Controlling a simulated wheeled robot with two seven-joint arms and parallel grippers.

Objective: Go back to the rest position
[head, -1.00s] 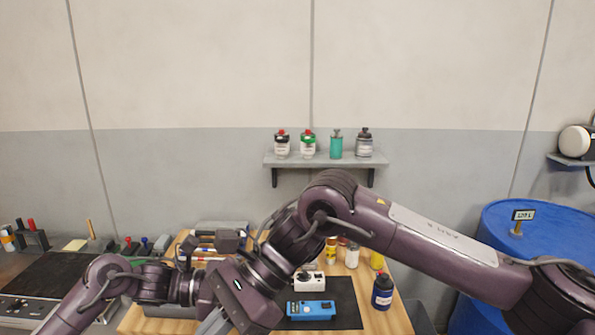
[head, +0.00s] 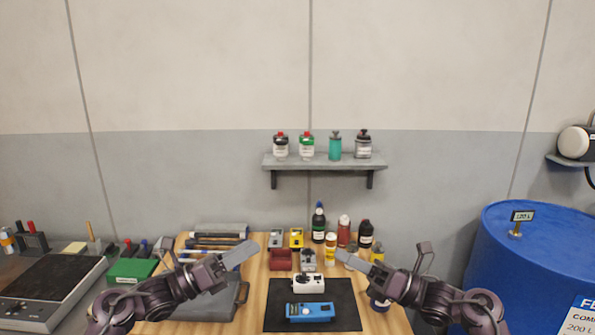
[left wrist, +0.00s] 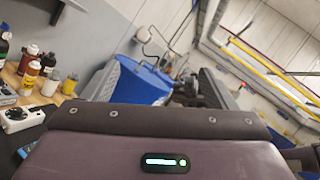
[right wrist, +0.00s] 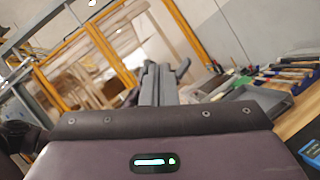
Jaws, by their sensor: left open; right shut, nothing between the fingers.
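My left gripper (head: 240,255) is raised above the left part of the wooden workbench, pointing up and inward, with nothing in it. In the left wrist view its two grey fingers stand wide apart. My right gripper (head: 352,260) is raised above the right part of the bench, also pointing inward. In the right wrist view its fingers (right wrist: 158,85) are together with nothing between them. The two grippers are apart from each other, on either side of the bench's middle.
A blue device (head: 310,311) and a white device (head: 308,284) lie on a black mat (head: 345,300). Several bottles, such as a dark one (head: 318,222), stand at the back right. A grey tray (head: 205,308) is on the left. A blue drum (head: 530,250) stands right of the bench.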

